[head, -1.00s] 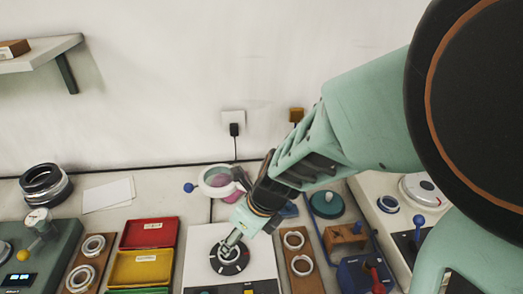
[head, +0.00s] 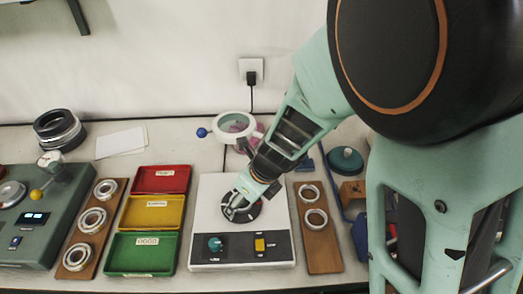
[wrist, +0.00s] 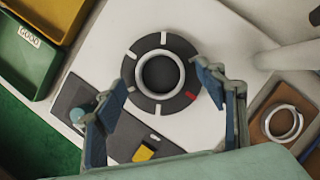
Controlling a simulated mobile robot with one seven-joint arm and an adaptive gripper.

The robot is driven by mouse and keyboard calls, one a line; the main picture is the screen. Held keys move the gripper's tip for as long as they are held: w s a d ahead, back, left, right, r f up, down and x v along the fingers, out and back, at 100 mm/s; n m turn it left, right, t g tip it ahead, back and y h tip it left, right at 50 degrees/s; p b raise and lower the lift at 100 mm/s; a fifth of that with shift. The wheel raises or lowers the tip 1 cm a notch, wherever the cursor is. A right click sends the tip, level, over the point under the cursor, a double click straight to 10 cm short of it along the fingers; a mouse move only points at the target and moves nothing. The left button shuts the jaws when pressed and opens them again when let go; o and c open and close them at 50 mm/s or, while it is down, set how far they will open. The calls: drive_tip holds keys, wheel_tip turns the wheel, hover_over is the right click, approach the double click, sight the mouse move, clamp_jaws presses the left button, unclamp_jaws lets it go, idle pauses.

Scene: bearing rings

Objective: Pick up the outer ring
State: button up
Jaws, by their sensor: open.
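A light grey ring (wrist: 160,56), which looks like the outer ring, lies on a dark round plate (wrist: 138,92) with white marks and one red mark. The plate tops a white device (head: 208,237) in the middle of the bench. My gripper (wrist: 163,84) is open and empty over this plate. Its two blue-padded fingers stand apart to the left and right of the ring in the wrist view; I cannot tell their height above it. In the head view my gripper (head: 238,212) hides most of the ring and part of the plate.
A wooden board (head: 320,256) with two rings stands close right of the device; another board with several bearings (head: 91,220) is farther left. Red, yellow and green trays (head: 158,238) stand left of the device. A round magnifier (head: 219,134) stands behind it.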

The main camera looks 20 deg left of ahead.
drive_tip(key=shift+f, duration=0.1)
drive_tip(key=c, duration=1.4)
drive_tip(key=shift+w, duration=0.1)
